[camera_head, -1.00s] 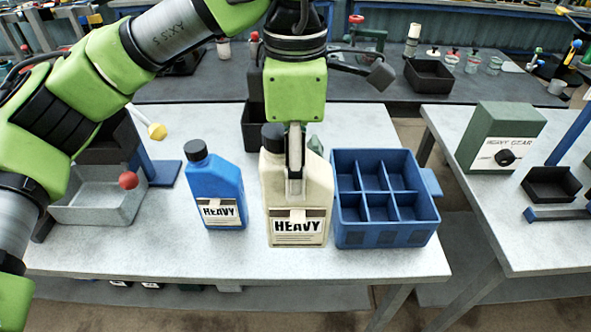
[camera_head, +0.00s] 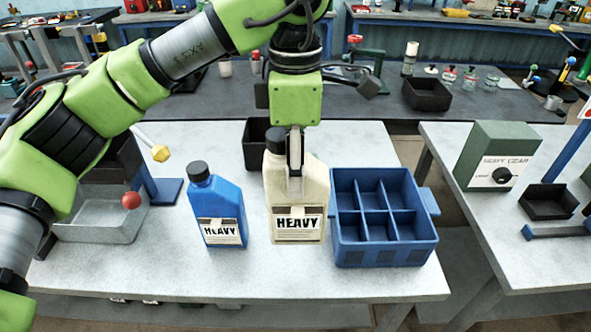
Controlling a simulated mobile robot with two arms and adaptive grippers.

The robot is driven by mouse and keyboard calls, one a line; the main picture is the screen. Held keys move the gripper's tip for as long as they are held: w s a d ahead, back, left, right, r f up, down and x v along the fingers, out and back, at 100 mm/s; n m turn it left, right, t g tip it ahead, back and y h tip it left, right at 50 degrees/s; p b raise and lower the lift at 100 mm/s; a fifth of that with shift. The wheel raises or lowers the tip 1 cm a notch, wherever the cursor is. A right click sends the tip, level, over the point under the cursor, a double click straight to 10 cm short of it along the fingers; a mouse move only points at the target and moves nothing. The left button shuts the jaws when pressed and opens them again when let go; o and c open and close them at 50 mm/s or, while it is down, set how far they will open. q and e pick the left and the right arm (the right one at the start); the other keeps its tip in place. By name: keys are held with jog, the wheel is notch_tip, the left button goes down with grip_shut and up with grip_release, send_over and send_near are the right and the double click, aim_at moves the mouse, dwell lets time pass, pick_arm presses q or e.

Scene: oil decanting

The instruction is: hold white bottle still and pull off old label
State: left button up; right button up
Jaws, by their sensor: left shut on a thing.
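The white bottle (camera_head: 312,192) stands upright on the white table, a cream jug with a dark cap. Its front bears a label (camera_head: 298,224) reading "HEAVY", with a small light tab at the label's top edge. My left gripper (camera_head: 295,172) comes down from above and is shut on the white bottle near its top, beside the cap. The gripper hides part of the bottle's upper front. My right gripper is not in view.
A blue bottle (camera_head: 216,203) with its own HEAVY label stands to the left. A blue divided crate (camera_head: 384,252) stands close on the right. The table's front strip is clear.

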pick_arm(q)
jog(key=w+p, duration=0.3)
jog(key=w, duration=0.3)
jog(key=shift+w, duration=0.2)
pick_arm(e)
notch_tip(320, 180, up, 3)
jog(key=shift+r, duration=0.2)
pick_arm(q)
jog(key=shift+f, duration=0.1)
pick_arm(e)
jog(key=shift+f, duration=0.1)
pick_arm(q)
notch_tip(320, 180, down, 13)
jog(key=b, duration=0.8)
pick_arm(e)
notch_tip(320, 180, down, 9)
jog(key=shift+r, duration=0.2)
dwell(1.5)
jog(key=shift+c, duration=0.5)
